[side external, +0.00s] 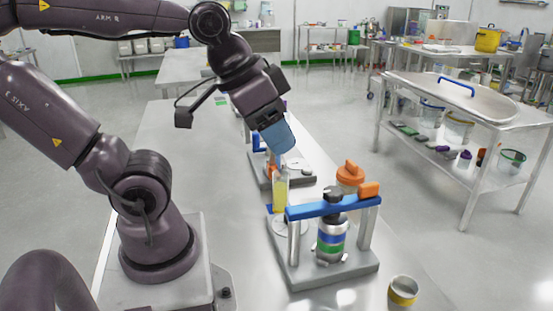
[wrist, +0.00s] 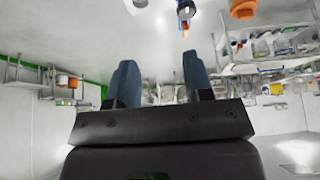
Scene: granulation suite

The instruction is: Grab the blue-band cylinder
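A dark-topped cylinder with blue and green bands (side external: 331,238) stands upright in a grey fixture (side external: 305,270) under a blue crossbar (side external: 325,208). It is the only cylinder on which I can make out a blue band. My gripper (side external: 279,138) has blue fingers and hangs tilted above the bench, up and behind the fixture, well apart from the cylinder. In the wrist view, my gripper's fingers (wrist: 158,65) are spread with nothing between them.
A clear cylinder of yellow liquid (side external: 280,193) stands below my gripper. An orange-topped container (side external: 350,176) is behind the crossbar. A yellow-banded cup (side external: 403,290) sits at front right. A steel cart (side external: 465,100) stands to the right. The bench left of the fixture is clear.

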